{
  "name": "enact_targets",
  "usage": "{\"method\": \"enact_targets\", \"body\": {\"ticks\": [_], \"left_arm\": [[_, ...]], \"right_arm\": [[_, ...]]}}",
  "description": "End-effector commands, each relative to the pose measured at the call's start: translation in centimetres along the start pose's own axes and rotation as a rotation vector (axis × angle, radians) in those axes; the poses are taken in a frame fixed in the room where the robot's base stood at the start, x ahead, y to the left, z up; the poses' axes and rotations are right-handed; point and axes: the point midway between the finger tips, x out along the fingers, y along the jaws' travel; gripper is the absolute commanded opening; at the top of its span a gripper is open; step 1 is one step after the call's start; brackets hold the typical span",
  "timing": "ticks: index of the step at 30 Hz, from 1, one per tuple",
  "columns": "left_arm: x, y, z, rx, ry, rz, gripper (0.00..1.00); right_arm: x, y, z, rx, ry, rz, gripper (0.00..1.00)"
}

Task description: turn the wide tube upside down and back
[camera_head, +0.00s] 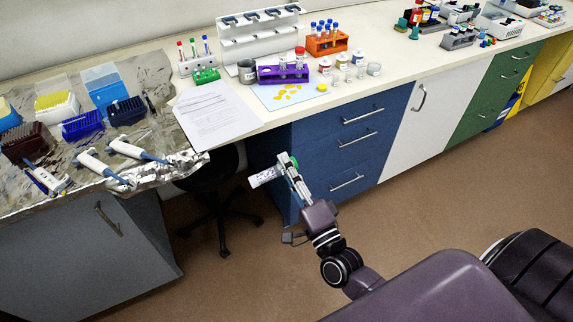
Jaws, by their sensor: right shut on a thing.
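The wide tube (262,177) is a whitish, clear tube with dark marks on its side. It is held off the bench, in front of the blue drawers, and lies nearly level with its plain end toward the left. A bit of green, which looks like its cap, shows at the fingers on its right side. My right gripper (287,170) is shut on the tube near that green end. The fingers hide part of the tube. My left gripper is not in view.
Pipettes lie on the foil at left. A dark stool (212,175) stands below the bench. The floor at right is clear.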

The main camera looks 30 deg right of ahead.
Motion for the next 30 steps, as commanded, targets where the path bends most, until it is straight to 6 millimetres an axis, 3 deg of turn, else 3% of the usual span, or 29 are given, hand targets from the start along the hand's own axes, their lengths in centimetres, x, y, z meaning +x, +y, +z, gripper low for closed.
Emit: {"method": "enact_targets", "body": {"ticks": [12, 30], "left_arm": [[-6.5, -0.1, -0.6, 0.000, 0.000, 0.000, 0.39], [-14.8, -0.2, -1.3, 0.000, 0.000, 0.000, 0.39]], "right_arm": [[0.8, -2.8, 0.5, -0.591, -0.164, 0.001, 0.00], [1.1, -3.9, 2.7, -1.318, -0.365, 0.005, 0.00]]}}
